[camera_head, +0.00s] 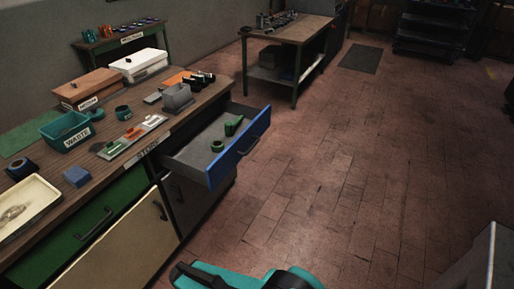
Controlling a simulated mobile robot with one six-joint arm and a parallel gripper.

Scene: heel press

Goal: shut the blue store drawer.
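The blue store drawer (239,151) is pulled well out of the workbench, to the right of the "STORE" label (148,151). Its blue front has a dark bar handle (248,146), and its grey inside is exposed. A green tool-like piece (234,125) and a green ring-shaped piece (217,146) lie in it. A teal and black part of my arm shows at the bottom edge, in front of the drawer and apart from it. My gripper's fingertips are not in view.
The workbench top (112,131) holds a teal waste bin (68,131), boxes and small parts. Below it are a shut green drawer (80,228) and a cream door (125,242). The brick-tiled floor (340,170) right of the drawer is clear. A grey block stands at bottom right.

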